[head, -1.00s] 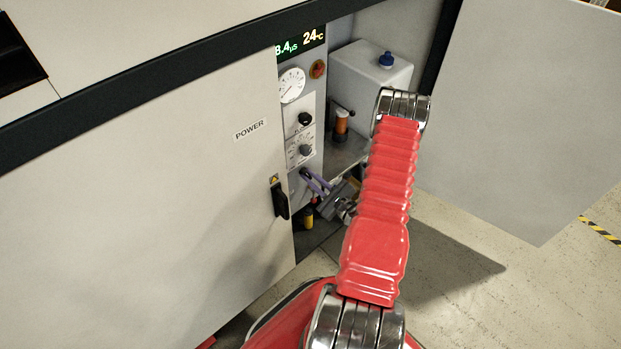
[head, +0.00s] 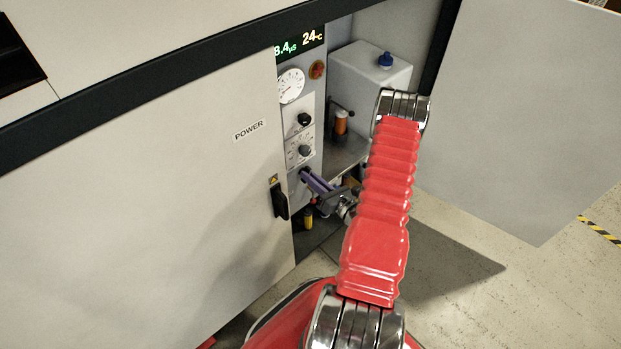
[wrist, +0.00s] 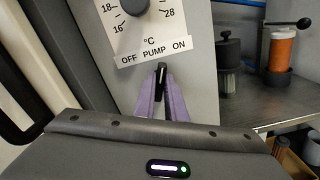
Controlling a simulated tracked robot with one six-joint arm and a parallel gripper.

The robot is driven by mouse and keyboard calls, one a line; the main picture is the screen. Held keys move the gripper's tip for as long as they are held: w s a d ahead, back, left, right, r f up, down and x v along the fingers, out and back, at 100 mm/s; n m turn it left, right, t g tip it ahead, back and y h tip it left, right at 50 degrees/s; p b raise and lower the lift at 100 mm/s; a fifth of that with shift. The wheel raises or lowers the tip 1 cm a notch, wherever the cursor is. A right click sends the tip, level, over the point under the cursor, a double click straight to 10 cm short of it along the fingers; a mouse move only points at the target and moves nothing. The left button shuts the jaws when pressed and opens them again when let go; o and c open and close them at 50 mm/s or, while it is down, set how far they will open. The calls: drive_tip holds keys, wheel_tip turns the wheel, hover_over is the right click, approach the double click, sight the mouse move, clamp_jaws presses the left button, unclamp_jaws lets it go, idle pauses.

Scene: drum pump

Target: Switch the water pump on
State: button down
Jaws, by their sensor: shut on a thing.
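The pump switch (wrist: 161,78) is a black knob with a light pointer line, on the grey panel under the label "OFF PUMP ON" (wrist: 154,51). In the wrist view its pointer stands near upright, tilted slightly right at the top. My gripper (wrist: 162,92) has its purple fingers shut on the knob, one on each side. In the head view my gripper (head: 306,175) reaches the lower part of the panel (head: 293,182), and its fingers hide most of the switch.
A closed POWER door (head: 190,190) is left, an open door (head: 520,120) right. An orange filter (head: 341,122) stands on the shelf.

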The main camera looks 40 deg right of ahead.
drive_tip(key=shift+f+m, duration=0.1)
drive_tip(key=shift+m, duration=0.5)
drive_tip(key=c, duration=1.8)
unclamp_jaws()
drive_tip(key=shift+s, duration=0.1)
drive_tip(key=s, duration=1.3)
drive_tip(key=shift+s, duration=0.35)
drive_tip(key=shift+f, duration=0.1)
